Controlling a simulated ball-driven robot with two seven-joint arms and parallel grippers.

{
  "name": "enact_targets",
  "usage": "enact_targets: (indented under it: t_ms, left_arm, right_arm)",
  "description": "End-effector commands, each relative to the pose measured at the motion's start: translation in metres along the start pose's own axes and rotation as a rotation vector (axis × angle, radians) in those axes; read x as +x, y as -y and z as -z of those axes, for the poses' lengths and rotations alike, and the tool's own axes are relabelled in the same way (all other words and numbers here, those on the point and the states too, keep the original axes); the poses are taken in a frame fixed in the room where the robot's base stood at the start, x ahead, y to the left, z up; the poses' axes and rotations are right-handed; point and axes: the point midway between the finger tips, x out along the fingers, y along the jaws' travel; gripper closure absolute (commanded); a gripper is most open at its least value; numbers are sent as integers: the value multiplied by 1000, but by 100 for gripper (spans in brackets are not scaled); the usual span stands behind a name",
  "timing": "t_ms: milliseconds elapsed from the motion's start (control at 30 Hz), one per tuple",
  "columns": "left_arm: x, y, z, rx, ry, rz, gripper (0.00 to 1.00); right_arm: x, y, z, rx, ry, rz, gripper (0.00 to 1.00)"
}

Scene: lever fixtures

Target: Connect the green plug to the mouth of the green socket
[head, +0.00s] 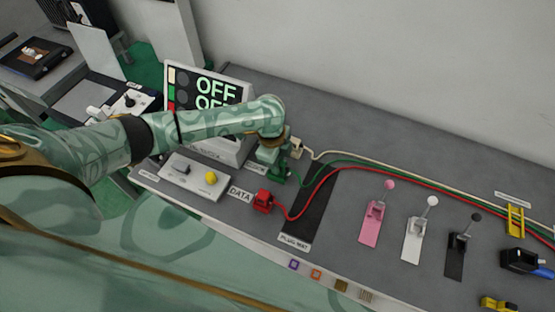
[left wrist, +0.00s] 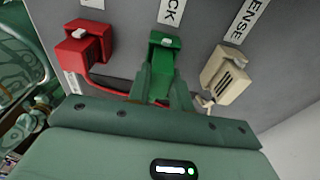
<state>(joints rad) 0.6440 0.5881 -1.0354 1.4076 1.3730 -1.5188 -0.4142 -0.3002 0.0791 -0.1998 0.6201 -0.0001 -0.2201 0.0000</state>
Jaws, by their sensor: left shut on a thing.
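My left gripper (head: 272,158) reaches down at the end of my left arm and is shut on the green plug. In the left wrist view its two fingers (left wrist: 160,88) close around a green body. The green block (head: 277,175) sits under the gripper in the head view, with a green cable leading off to the right. In the left wrist view a green housing (left wrist: 164,42) with a pale tab lies in front of the fingers, below a partly cut-off label. I cannot tell where plug and socket meet or whether the plug is fully seated. My right gripper is not in view.
A red connector (head: 263,202) with a red cable and a beige connector (head: 297,147) with a beige cable flank the green one. A display reading OFF (head: 212,90) stands behind. Pink (head: 374,212), white (head: 418,228) and black (head: 460,245) levers stand at right.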

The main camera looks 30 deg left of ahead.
Motion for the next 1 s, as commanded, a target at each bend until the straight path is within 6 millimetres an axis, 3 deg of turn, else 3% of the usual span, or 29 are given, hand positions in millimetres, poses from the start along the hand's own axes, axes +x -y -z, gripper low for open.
enact_targets:
  t_ms: [500, 533, 600, 633, 1000]
  left_arm:
    - [14, 0, -2, -1, 1, 0, 100]
    - [14, 0, -2, -1, 1, 0, 76]
    - [13, 0, -2, -1, 1, 0, 57]
    - [13, 0, -2, -1, 1, 0, 53]
    - [4, 0, -2, 0, 1, 1, 53]
  right_arm:
    - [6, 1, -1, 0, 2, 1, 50]
    - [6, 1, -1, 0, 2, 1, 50]
    - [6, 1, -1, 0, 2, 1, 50]
    - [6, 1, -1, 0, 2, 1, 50]
    - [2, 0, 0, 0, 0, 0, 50]
